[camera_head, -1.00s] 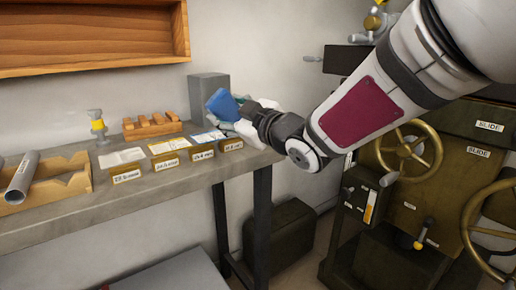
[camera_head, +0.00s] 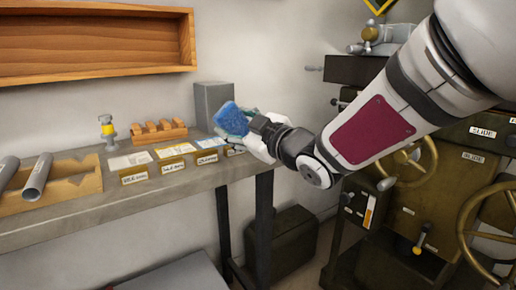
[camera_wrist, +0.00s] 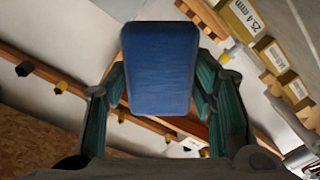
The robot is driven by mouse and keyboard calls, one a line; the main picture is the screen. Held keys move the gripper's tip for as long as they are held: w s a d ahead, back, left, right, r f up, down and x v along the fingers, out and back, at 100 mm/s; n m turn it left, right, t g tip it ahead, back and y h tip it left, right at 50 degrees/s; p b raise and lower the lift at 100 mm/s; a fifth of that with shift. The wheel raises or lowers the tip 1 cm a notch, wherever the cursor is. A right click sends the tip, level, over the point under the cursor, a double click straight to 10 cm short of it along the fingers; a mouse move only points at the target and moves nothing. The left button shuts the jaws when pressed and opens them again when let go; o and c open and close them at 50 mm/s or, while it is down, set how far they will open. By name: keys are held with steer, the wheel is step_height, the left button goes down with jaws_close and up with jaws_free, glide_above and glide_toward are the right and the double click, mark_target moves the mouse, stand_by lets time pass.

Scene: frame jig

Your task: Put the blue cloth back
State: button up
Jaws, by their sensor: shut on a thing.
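The blue cloth (camera_head: 231,119) looks like a thick folded pad. My gripper (camera_head: 250,126) is shut on it and holds it up near the right end of the workbench, in front of the grey block. In the wrist view the cloth (camera_wrist: 160,67) sits upright between the green-lined fingers of my gripper (camera_wrist: 163,92). The fingers flank its lower part. I cannot tell from the head view whether the cloth touches the grey block.
The workbench (camera_head: 88,212) carries a grey block (camera_head: 207,98), a wooden slotted rack (camera_head: 158,131), labelled blocks with cards, a yellow-topped fitting (camera_head: 107,130) and grey tubes in a wooden cradle (camera_head: 75,187). A wooden shelf (camera_head: 95,43) hangs above. A machine with handwheels (camera_head: 440,200) stands right.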

steer(key=s+d+f+n+g+y, duration=0.1)
steer(key=s+d+f, duration=0.3)
steer(key=d+f, duration=0.3)
steer(key=s+d+f+n+g+y, duration=0.1)
steer(key=s+d+f, duration=0.4)
steer(key=d+f, duration=0.3)
steer(key=s+d+f+n+g+y, duration=0.1)
steer(key=s+d+f, duration=0.3)
steer(key=d+f, duration=0.4)
step_height(320, 180, down, 4)
steer(key=shift+s+f+g+y, duration=0.2)
steer(key=shift+s+g+y, duration=0.1)
